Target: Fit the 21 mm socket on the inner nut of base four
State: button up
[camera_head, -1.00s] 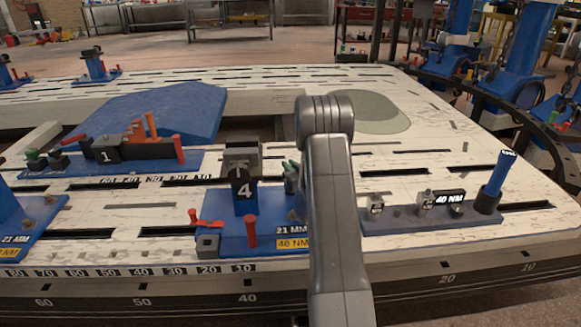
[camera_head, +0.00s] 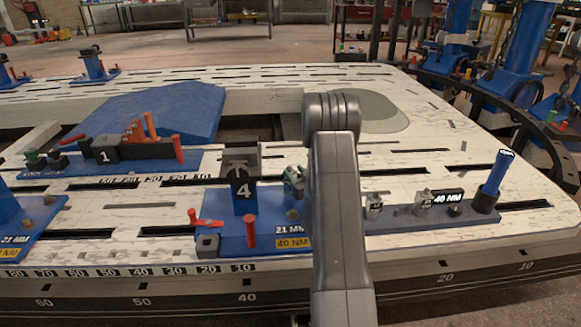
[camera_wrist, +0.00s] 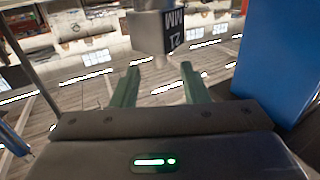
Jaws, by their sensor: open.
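Base four is a blue plate (camera_head: 225,232) with an upright post marked 4 (camera_head: 243,195), carrying 21 MM and 40 NM labels. A rounded nut (camera_head: 293,214) shows on its right part. In the wrist view my gripper (camera_wrist: 162,88) is open, its two green fingers apart with a gap between them. The grey 21 mm socket (camera_wrist: 153,32), with a dark 21 MM label, is just beyond the fingertips, not gripped. In the head view, my gripper's end (camera_head: 294,180) shows partly left of my arm, above base four. Whether the socket sits on the inner nut cannot be told.
Red clamps (camera_head: 250,232) and a grey block (camera_head: 208,243) stand on base four. Right of my arm is a grey rack (camera_head: 405,220) with small fittings and a blue-handled tool (camera_head: 494,178). A blue upright surface (camera_wrist: 268,60) is close on the right in the wrist view.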

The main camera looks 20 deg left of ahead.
aim_at(290, 167)
jog(key=p+v, duration=0.1)
jog(key=v, duration=0.8)
jog(key=shift+s+d+p, duration=0.2)
jog(key=shift+p, duration=0.15)
jog(key=b+x, duration=0.3)
jog(key=x, duration=1.1)
jog(key=shift+r, duration=0.1)
jog(key=shift+d+r+p, duration=0.1)
jog(key=shift+r+p, duration=0.2)
jog(key=shift+r, duration=0.1)
